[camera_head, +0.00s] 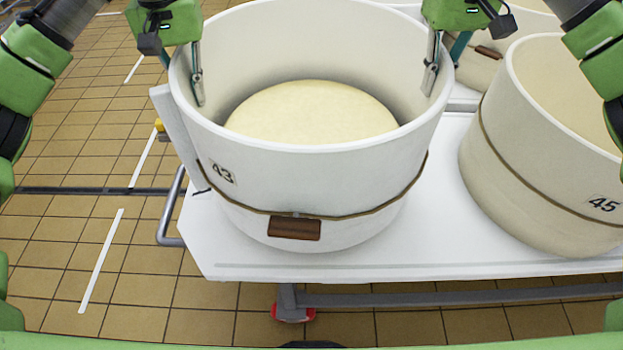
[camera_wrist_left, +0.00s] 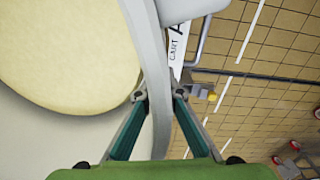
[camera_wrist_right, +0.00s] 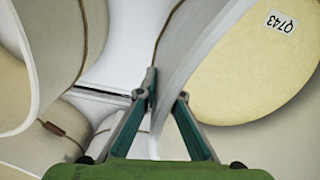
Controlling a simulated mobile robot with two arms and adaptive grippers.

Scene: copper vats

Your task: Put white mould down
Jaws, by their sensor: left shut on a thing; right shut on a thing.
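The white mould (camera_head: 310,180) is a round tub marked 43, with a brown cord and a brown tag around it. It is upright over the white cart top, and I cannot tell whether its base touches it. A pale yellow cheese (camera_head: 310,112) lies inside. My left gripper (camera_head: 197,78) is shut on the left rim; the left wrist view shows the wall (camera_wrist_left: 158,60) between its fingers. My right gripper (camera_head: 432,72) is shut on the right rim; the right wrist view shows the wall (camera_wrist_right: 185,75) between its fingers.
The white cart top (camera_head: 440,225) extends to the right, where a cream mould marked 45 (camera_head: 540,180) stands with a gap beside mine. Another mould (camera_head: 485,62) stands behind on the right. A grey handle (camera_head: 170,215) is at the cart's left end. Tiled floor (camera_head: 60,240) is clear at left.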

